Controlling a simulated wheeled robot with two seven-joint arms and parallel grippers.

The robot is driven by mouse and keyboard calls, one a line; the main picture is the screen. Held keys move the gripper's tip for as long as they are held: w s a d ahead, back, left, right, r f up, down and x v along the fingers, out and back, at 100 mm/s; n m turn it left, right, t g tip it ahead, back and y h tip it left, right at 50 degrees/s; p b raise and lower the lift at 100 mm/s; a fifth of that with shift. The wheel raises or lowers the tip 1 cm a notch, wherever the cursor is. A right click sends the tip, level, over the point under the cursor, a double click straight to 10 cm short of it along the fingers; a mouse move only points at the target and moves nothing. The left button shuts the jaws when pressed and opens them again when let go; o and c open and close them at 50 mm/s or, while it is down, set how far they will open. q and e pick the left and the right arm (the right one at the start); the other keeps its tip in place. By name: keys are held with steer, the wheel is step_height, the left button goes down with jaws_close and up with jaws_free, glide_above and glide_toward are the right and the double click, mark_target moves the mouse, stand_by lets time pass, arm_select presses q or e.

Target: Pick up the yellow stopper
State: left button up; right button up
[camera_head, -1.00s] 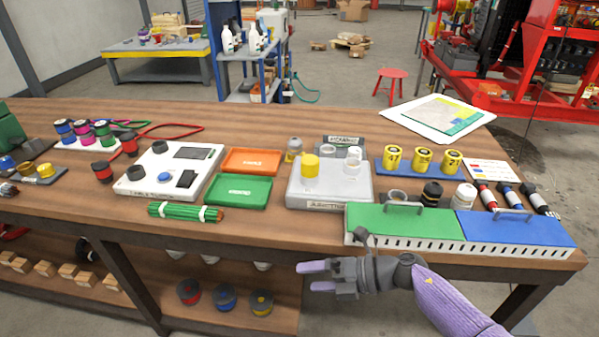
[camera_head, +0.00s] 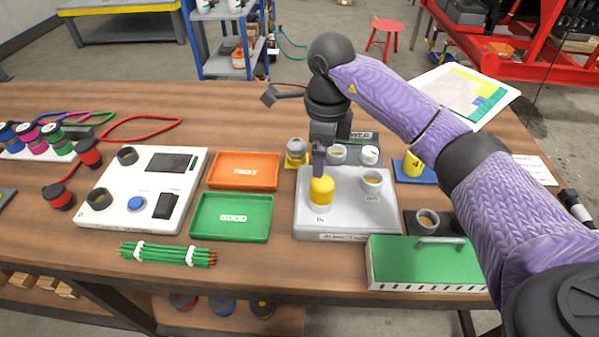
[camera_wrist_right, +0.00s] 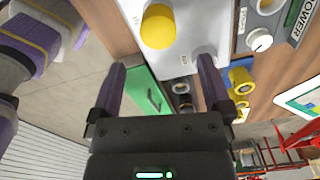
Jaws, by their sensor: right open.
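The yellow stopper (camera_head: 322,190) stands upright on a pale fitting of the light grey junction box (camera_head: 345,222), at the spot marked IN. It also shows in the right wrist view (camera_wrist_right: 158,28), just beyond the fingertips and roughly centred between them. My right gripper (camera_head: 319,168) points down above the stopper in the head view, and its fingers partly overlap the stopper's top. In the right wrist view my right gripper (camera_wrist_right: 161,65) has its two purple fingers wide apart with nothing between them. My left gripper is in neither view.
An orange tray (camera_head: 244,169) and a green tray (camera_head: 231,217) lie left of the box. A green cover with a handle (camera_head: 425,262) stands in front at right. An open round port (camera_head: 373,182) is beside the stopper. My right arm hides much of the right side.

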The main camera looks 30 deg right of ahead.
mark_target(324, 182)
steer(key=f+b, duration=0.1)
steer(key=f, duration=0.2)
steer(key=f+b, duration=0.1)
steer(key=f, duration=0.6)
steer(key=shift+s+d+b, duration=0.1)
steer(key=shift+s+b, duration=0.2)
steer(key=shift+b, duration=0.1)
steer(key=shift+r, duration=0.15)
steer(key=c, duration=0.9)
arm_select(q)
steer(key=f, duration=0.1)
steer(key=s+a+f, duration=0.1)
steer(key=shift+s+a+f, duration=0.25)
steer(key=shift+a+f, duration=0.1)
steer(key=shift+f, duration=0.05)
arm_select(e)
jaws_close()
